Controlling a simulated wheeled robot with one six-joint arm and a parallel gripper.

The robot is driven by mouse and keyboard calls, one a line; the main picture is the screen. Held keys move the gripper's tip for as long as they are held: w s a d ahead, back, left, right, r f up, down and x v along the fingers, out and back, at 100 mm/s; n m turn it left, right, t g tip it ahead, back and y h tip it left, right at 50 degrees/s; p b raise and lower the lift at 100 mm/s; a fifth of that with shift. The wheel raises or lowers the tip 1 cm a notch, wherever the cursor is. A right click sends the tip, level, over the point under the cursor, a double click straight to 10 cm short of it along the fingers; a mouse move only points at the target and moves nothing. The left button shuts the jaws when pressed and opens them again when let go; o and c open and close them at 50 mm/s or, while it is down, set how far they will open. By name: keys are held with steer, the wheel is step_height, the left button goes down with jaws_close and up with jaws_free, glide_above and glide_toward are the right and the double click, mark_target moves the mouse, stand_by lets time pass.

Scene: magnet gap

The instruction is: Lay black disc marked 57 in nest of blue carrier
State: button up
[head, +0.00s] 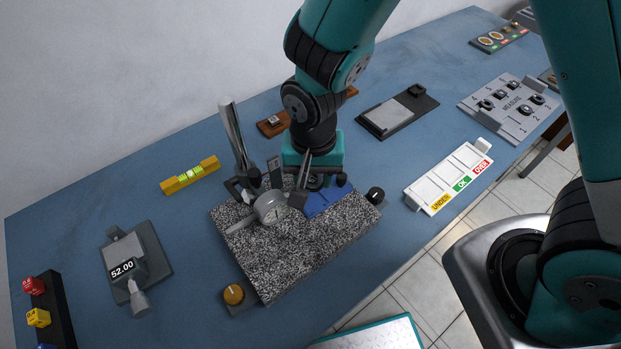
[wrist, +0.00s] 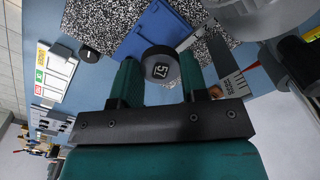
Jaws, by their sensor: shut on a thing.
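The black disc marked 57 (wrist: 160,68) is between the fingers of my gripper (wrist: 160,80) in the wrist view, its number facing the camera. My gripper is shut on it. The blue carrier (head: 325,199) lies on the speckled granite plate (head: 290,262), and it also shows just beyond the disc in the wrist view (wrist: 155,32). In the head view my gripper (head: 316,180) is over the back edge of the plate, by the carrier. The disc is hard to make out there. The carrier's nest is hidden, and I cannot tell the disc's height above it.
A dial gauge (head: 270,207) on a steel post (head: 234,132) stands close left of my gripper. A black knob (head: 375,195) is at the plate's right corner. A white tray marked UNDER, OK, OVER (head: 448,177) lies right. A yellow level (head: 190,174) lies left.

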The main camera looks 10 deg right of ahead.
mark_target(312, 201)
steer(key=shift+r, duration=0.1)
stand_by(0.3)
steer(key=shift+f+b, duration=1.95)
steer(key=shift+f, duration=0.9)
steer(key=shift+f, duration=0.2)
steer(key=o, duration=0.9)
steer(key=c, duration=0.5)
step_height(312, 201, up, 5)
steer(key=p, duration=0.4)
steer(key=shift+f, duration=0.2)
